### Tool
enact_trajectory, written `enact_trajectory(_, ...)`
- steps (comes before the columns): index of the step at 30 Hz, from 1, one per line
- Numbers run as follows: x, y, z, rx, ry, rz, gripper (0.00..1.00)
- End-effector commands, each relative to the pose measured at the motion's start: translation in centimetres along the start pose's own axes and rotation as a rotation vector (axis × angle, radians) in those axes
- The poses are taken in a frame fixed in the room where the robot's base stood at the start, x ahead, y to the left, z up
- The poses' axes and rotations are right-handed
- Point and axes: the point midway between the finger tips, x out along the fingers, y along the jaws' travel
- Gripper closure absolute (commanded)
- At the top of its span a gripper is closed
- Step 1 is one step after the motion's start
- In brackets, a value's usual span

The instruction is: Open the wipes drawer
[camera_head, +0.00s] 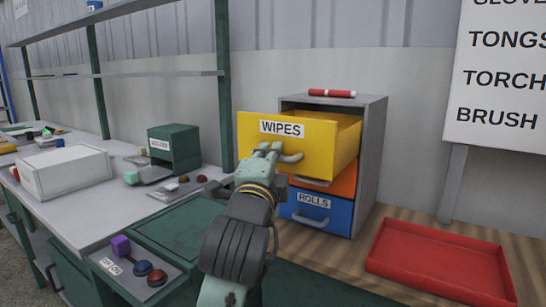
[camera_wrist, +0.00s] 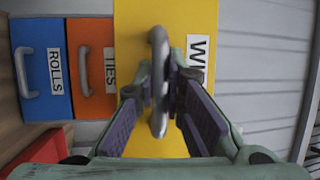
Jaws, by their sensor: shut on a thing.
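The yellow wipes drawer (camera_head: 300,141) is the top drawer of a grey cabinet (camera_head: 370,150). It stands pulled well out, and its inside shows from above in the head view. Its grey handle (camera_head: 292,157) is on the front, below the WIPES label. My gripper (camera_head: 270,150) is at that handle. In the wrist view, the handle (camera_wrist: 159,85) stands between the fingers of my gripper (camera_wrist: 160,88), which are shut on it. The yellow front (camera_wrist: 185,18) fills the middle of that view.
Below are an orange TIES drawer (camera_wrist: 92,70) and a blue ROLLS drawer (camera_head: 316,212), both shut. A red marker (camera_head: 332,93) lies on the cabinet top. A red tray (camera_head: 440,262) is at the right on the wooden top. A cluttered bench (camera_head: 110,205) is at the left.

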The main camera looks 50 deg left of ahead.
Motion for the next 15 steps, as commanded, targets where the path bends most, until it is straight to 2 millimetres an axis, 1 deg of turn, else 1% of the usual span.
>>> enact_trajectory(11,-0.06,0.00,-0.01,-0.001,0.001,0.001,1.00)
enact_trajectory(12,-0.05,0.01,-0.01,-0.001,0.001,0.001,0.87)
enact_trajectory(15,-0.05,0.00,0.00,-0.001,0.000,0.000,0.80)
